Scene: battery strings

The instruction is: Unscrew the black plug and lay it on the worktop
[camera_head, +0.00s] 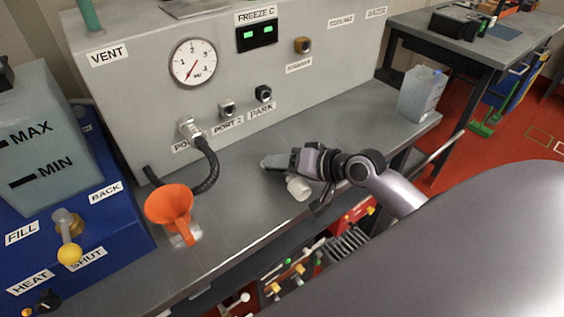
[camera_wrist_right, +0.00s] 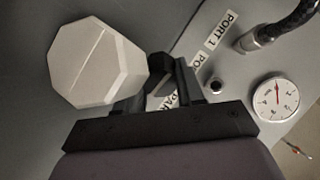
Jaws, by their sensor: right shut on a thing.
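My right gripper (camera_head: 275,161) is low over the worktop (camera_head: 345,128), in front of the grey panel. In the right wrist view its fingers (camera_wrist_right: 160,84) are shut on a small dark faceted piece, which looks like the black plug (camera_wrist_right: 158,68). In the head view the fingers hide this piece. The PORT 2 fitting (camera_head: 228,108) is a metal ring with a dark centre; it also shows in the right wrist view (camera_wrist_right: 216,85). A black fitting (camera_head: 263,93) sits above the PARK label. My left gripper is not in view.
A white faceted piece (camera_head: 298,187) is close beside my right gripper; its support is unclear. An orange funnel (camera_head: 169,204) and a black hose (camera_head: 208,165) are to the left. A translucent container (camera_head: 421,93) stands at the right end. Bare worktop lies between hose and gripper.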

